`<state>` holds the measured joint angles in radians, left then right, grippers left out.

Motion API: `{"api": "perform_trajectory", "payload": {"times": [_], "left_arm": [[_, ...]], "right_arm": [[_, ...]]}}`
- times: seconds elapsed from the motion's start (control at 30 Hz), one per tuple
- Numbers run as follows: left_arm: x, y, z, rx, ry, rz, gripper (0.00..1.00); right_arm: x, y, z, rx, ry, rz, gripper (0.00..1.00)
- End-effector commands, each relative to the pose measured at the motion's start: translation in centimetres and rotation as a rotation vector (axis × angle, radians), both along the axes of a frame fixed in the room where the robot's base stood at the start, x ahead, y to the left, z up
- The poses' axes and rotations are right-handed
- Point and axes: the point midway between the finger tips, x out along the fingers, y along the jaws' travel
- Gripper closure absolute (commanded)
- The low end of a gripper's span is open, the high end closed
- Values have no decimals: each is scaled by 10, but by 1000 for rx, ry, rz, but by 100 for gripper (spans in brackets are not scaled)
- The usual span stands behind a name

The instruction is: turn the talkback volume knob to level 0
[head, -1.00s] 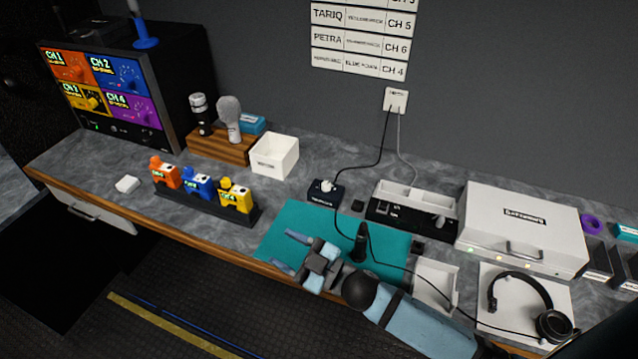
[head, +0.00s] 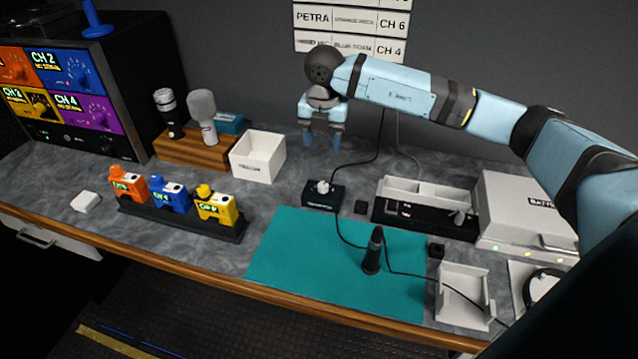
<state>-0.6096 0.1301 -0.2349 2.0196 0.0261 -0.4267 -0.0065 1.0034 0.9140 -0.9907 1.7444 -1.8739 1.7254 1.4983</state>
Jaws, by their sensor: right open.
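The talkback box is a small black box (head: 340,197) with a white knob (head: 322,187) on top, standing behind the teal mat. Its front label is too small to read surely, and I cannot tell the knob's level. My right gripper (head: 322,139) is open and empty, pointing down, above and behind the box in the picture and apart from the knob. My left gripper is not in view.
A teal mat (head: 310,262) holds a black upright microphone-like stand (head: 373,252) with a cable. A white bin (head: 257,157) stands left of the box, a black-and-white unit (head: 425,217) right. Orange, blue and yellow packs (head: 171,194) stand front left.

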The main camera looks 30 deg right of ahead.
Motion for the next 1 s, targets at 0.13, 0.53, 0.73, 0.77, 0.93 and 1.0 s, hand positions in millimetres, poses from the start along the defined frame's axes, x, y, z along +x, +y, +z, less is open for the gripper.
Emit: {"api": "perform_trajectory", "payload": {"times": [0.13,0.53,0.73,0.77,0.93,1.0], "left_arm": [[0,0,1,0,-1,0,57],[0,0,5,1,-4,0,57],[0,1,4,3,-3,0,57],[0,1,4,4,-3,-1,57],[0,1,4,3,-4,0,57],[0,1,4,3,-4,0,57]], "right_arm": [[0,-4,-11,-19,1,-13,45],[0,-3,-93,-13,2,-9,45],[0,-3,-123,-13,1,-9,45],[0,-3,-126,-13,1,-9,45],[0,-3,-134,-13,-1,-8,45],[0,-3,-135,-13,-1,-8,45]]}}
